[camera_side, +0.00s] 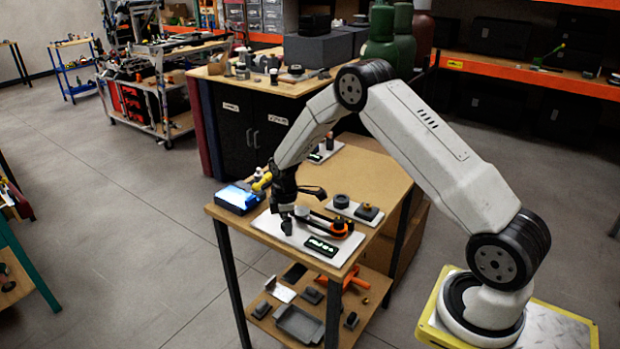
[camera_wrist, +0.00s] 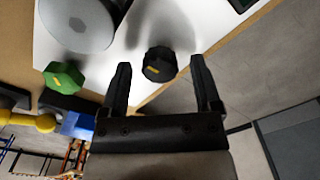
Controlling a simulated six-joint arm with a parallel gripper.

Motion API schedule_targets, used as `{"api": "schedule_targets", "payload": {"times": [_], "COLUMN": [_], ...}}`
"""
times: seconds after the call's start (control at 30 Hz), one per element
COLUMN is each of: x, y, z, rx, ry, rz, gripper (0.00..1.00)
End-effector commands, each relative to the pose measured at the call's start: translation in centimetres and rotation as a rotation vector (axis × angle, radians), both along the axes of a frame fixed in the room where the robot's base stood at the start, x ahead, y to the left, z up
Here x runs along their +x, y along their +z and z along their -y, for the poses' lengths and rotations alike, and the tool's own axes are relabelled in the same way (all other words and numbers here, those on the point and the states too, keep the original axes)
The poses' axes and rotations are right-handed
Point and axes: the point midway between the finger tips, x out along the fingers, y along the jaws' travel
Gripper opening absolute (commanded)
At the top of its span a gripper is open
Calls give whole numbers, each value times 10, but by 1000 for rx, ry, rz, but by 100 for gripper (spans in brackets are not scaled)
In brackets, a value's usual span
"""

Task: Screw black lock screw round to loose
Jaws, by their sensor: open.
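The black lock screw (camera_wrist: 160,66) is a dark knob with a small yellow mark on top. In the wrist view it sits near the edge of the white plate (camera_wrist: 185,45). My gripper (camera_wrist: 160,61) is open, with one finger on each side of the screw and a visible gap to both. In the side view my gripper (camera_side: 286,212) is low over the left part of the white plate (camera_side: 268,226) on the wooden cart. I cannot clearly tell the screw from my dark fingers there.
A green knob (camera_wrist: 63,77) and a large grey cylinder (camera_wrist: 75,22) are close by in the wrist view. A blue box (camera_side: 238,198) with a yellow part (camera_side: 262,182) stands left of my gripper. An orange-and-black part (camera_side: 340,228) lies to the right.

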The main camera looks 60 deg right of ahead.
Motion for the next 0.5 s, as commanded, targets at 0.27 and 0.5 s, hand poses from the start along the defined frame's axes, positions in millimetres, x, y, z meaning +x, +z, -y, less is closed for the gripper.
{"api": "schedule_targets", "payload": {"times": [0.27,0.5], "x": [1,1], "y": [18,48], "z": [0,0], "rx": [-1,-1], "ry": [0,0], "rz": [3,3], "gripper": [81,81]}}
